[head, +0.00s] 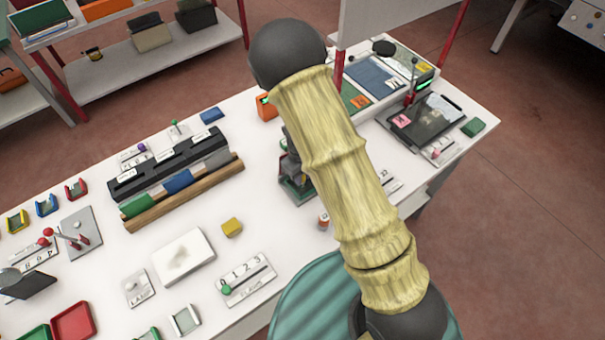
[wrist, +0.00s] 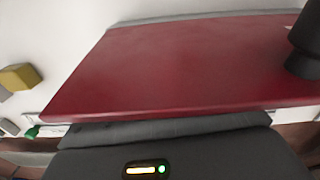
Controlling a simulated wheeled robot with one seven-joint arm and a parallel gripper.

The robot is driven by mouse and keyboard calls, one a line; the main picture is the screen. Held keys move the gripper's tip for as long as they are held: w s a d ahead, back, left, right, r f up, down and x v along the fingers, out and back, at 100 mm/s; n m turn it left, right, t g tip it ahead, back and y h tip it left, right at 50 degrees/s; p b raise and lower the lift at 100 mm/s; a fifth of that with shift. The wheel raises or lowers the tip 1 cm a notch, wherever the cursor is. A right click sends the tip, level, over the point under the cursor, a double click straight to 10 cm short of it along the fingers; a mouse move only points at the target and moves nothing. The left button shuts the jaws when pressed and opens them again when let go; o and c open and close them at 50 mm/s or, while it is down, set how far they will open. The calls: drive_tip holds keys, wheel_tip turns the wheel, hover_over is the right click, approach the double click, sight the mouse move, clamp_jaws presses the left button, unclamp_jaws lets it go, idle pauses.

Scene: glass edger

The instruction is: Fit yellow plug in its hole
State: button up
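A small yellow block (head: 232,227), the only loose yellow piece I make out, lies on the white table right of a white square block; I cannot confirm that it is the plug. It also shows at the left edge of the wrist view (wrist: 17,77). I cannot make out its hole. In the head view my arm hides my gripper. In the wrist view a dark housing with a lit bar and green light fills the bottom, with a broad red surface above it. No fingertips can be told apart, and nothing is seen held.
The white square block (head: 184,257) and a plate with a green knob (head: 245,278) lie near the yellow block. A dark rack with coloured blocks (head: 178,172) stands behind. Small trays crowd the left front. A black tablet-like panel (head: 427,121) is at right.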

drive_tip(key=o, duration=0.4)
wheel_tip(320, 180, up, 12)
idle(0.5)
idle(0.6)
drive_tip(key=s+d+r+n+t, duration=0.1)
drive_tip(key=s+d+r+n, duration=0.3)
drive_tip(key=n, duration=0.9)
drive_tip(key=s+d+r+n+t, duration=0.1)
drive_tip(key=s+d+r+n, duration=0.4)
drive_tip(key=n, duration=0.9)
drive_tip(key=s+d, duration=0.3)
drive_tip(key=d, duration=0.1)
drive_tip(key=shift+s+d+n+t, duration=0.2)
drive_tip(key=shift+d+n+t, duration=0.1)
drive_tip(key=shift+d, duration=0.05)
